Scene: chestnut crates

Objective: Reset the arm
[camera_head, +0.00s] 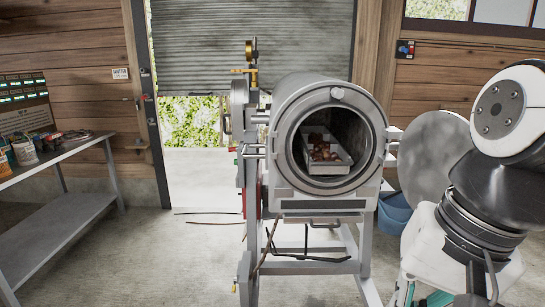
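My arm stands at the right edge of the head view, with its white and black links folded close to my body. A grey cylindrical machine (281,165) stands in the middle on a metal frame. Its round door (436,160) is swung open to the right, partly behind my arm. Inside the drum sits a metal tray (327,168) with brown chestnut-like pieces (321,149) in it.
A metal bench (60,153) with cans stands on the left. A blue bucket (394,213) is on the floor behind the machine, right of it. The roller shutter (252,45) is partly raised.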

